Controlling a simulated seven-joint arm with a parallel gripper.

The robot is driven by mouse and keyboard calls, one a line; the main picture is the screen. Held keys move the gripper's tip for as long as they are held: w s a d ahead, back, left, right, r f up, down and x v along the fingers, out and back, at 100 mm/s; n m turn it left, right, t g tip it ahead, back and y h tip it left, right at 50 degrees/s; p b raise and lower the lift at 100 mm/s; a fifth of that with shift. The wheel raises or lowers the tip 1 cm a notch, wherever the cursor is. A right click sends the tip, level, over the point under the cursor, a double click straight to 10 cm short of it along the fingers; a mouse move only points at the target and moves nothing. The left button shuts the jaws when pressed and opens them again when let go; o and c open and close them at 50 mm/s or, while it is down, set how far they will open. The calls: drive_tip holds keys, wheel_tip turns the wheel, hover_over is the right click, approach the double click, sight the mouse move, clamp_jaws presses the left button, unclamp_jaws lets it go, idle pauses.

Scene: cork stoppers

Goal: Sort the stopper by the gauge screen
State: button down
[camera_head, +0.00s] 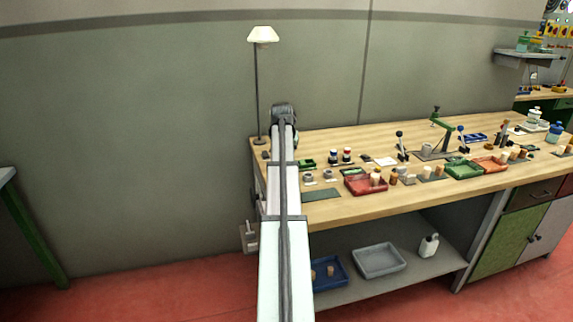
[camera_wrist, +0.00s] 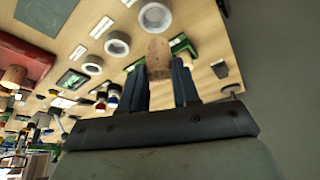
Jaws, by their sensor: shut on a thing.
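In the wrist view my gripper (camera_wrist: 160,76) is shut on a tan cork stopper (camera_wrist: 158,55), held between its two dark blue fingers. The stopper's end sticks out past the fingertips. In the head view my arm hides the gripper and the held stopper. A small device with a lit green screen (camera_wrist: 72,80), probably the gauge screen, lies on the bench; its readout is too small to read. Several pale rings with dark holes (camera_wrist: 117,44) lie near the stopper in the wrist view. A red tray (camera_head: 352,187) holds a stopper; a green tray (camera_head: 463,175) and an orange tray (camera_head: 497,167) stand farther right.
A dark green mat (camera_head: 321,195) lies at the bench's front left. A lamp (camera_head: 262,35) stands at the back left corner. Levers (camera_head: 401,143) and a green clamp stand (camera_head: 440,120) rise mid-bench. A blue tray (camera_head: 343,283) and a grey tray (camera_head: 379,262) sit on the lower shelf.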

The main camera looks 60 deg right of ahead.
drive_tip(key=shift+d+r, duration=0.1)
drive_tip(key=shift+r, duration=0.7)
drive_tip(key=w+d+m+g, duration=0.2)
drive_tip(key=d+m, duration=0.4)
drive_tip(key=d, duration=0.6)
drive_tip(key=shift+w, duration=0.45)
drive_tip(key=shift+d+f, duration=0.1)
drive_tip(key=shift+f, duration=0.05)
drive_tip(key=shift+f, duration=3.05)
drive_tip(key=shift+f, duration=1.3)
drive_tip(key=c, duration=0.8)
unclamp_jaws()
drive_tip(key=shift+o, duration=0.2)
